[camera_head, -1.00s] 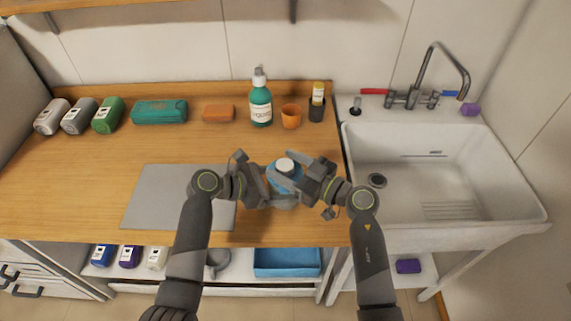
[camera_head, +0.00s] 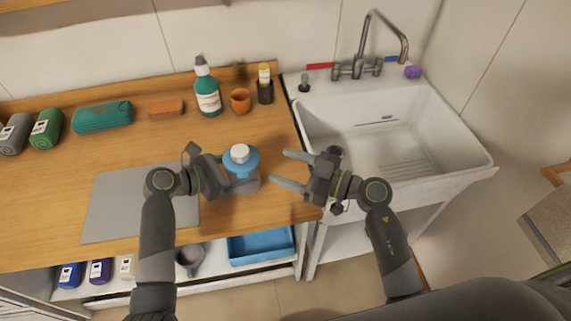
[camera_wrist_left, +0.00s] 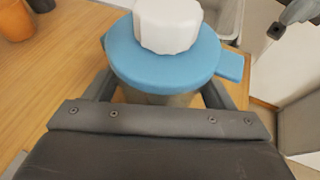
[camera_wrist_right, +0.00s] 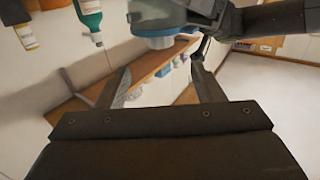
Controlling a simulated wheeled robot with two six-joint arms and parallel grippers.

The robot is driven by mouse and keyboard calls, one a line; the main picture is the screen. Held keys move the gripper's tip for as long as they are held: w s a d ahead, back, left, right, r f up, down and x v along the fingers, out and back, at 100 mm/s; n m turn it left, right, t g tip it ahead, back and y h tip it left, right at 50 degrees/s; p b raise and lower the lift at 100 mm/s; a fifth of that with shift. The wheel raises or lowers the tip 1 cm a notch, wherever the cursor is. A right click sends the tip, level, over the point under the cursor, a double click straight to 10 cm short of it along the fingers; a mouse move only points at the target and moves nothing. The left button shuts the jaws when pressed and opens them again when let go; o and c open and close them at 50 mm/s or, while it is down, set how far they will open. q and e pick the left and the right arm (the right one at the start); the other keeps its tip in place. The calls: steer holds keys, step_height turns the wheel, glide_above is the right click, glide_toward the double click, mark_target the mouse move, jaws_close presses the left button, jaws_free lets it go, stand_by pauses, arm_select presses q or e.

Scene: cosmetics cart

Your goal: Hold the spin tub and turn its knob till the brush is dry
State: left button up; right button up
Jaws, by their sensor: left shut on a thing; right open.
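The spin tub, with a blue lid (camera_head: 242,164), a white knob (camera_head: 240,152) and a greyish body (camera_head: 248,187), stands upright on the wooden counter near its front edge. My left gripper (camera_head: 238,183) is shut around the tub's body from the left. In the left wrist view the lid (camera_wrist_left: 165,60) and white knob (camera_wrist_left: 167,24) sit just beyond the fingers. My right gripper (camera_head: 281,170) is open and empty to the right of the tub, apart from it, its fingers pointing at it. The tub (camera_wrist_right: 160,18) shows at the top of the right wrist view. No brush is visible.
A grey mat (camera_head: 110,205) lies left. The white sink (camera_head: 395,140) is right. A blue tray (camera_head: 260,246) sits on the shelf below.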

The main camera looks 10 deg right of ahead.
stand_by(0.3)
steer(key=m+g+y, duration=0.3)
steer(key=m+g, duration=0.3)
steer(key=m, duration=2.6)
glide_toward(240, 150)
steer(key=x, duration=0.6)
steer(key=f+x, duration=0.1)
steer(key=x, duration=0.3)
